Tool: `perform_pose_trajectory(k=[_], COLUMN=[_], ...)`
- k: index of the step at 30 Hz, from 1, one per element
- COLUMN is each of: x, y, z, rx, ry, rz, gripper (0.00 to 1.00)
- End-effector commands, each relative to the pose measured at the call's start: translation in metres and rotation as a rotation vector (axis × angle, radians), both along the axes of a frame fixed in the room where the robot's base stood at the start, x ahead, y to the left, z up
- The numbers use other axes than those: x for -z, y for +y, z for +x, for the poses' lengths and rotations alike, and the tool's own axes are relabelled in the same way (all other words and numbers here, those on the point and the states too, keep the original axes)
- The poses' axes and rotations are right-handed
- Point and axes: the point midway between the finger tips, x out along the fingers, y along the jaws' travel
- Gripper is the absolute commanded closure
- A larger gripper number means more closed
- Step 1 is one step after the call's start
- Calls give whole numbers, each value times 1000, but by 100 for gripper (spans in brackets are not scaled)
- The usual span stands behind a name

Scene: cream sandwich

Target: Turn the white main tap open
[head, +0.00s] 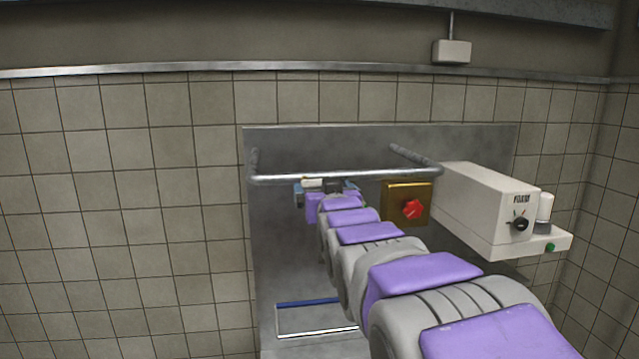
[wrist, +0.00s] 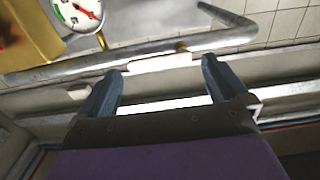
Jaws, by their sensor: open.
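My gripper (wrist: 164,68) is open, its two blue-grey fingers apart. A short white bar, which looks like the white main tap's handle (wrist: 160,62), lies across the gap by the fingertips in the wrist view, along a grey metal pipe (wrist: 230,38). I cannot tell whether either finger touches it. In the head view my gripper (head: 327,188) is at the far end of my arm, just below a steel rail. A small white piece (head: 313,183) shows there, probably the same handle. My arm hides most of the area below it.
The steel rail (head: 340,178) juts out in front of the metal wall panel. A brass box with a red knob (head: 412,209) and a white machine (head: 490,210) stand to the right. The wrist view shows a round gauge (wrist: 76,12) at upper left. Tiled wall at left is clear.

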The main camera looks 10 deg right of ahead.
Motion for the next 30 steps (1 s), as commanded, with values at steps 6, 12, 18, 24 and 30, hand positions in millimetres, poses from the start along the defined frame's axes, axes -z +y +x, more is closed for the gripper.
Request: perform_pose_trajectory(k=[6, 12, 18, 24, 30], x=[0, -1, -1, -1, -1], y=[0, 1, 1, 1, 1], z=[25, 34, 36, 36, 36], rx=[0, 0, 0, 0, 0], ry=[1, -1, -2, -2, -2], rz=[-1, -1, -1, -1, -1], gripper=[0, 0, 0, 7, 26])
